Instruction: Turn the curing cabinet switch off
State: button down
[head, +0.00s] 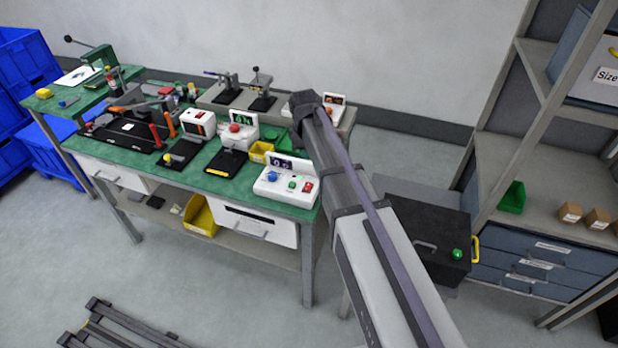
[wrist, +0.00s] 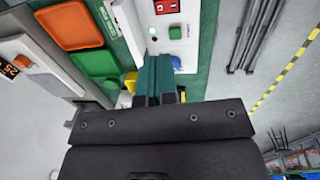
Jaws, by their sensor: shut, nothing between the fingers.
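A white control box (head: 285,183) stands at the front right corner of the green bench. It carries a display, a blue knob (head: 272,175), a green button (head: 292,185) and a red rocker switch (head: 307,187). No readable label tells whether this is the curing cabinet's switch. In the wrist view the red switch (wrist: 165,6) is at the top edge, above the green button (wrist: 175,32); the blue knob (wrist: 176,63) is partly hidden by the fingers. My gripper (wrist: 159,60) is shut and empty, over the panel's edge; contact cannot be told. The head view does not clearly show it.
A dark cabinet (head: 430,240) with a green knob stands right of the bench, partly behind my arm. A second white box with a red display (head: 332,100) sits at the back. A small yellow bin (head: 261,152) and a black-based press (head: 228,160) are left of my arm.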

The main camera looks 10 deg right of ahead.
aim_at(310, 184)
jog(key=shift+f, duration=0.15)
jog(key=f+b, duration=0.4)
jog(key=w+f+b, duration=0.1)
jog(key=f+b, duration=0.4)
jog(key=d+f+b, duration=0.1)
jog(key=f+b, duration=0.4)
jog(key=shift+w, duration=0.2)
jog(key=shift+r, duration=0.15)
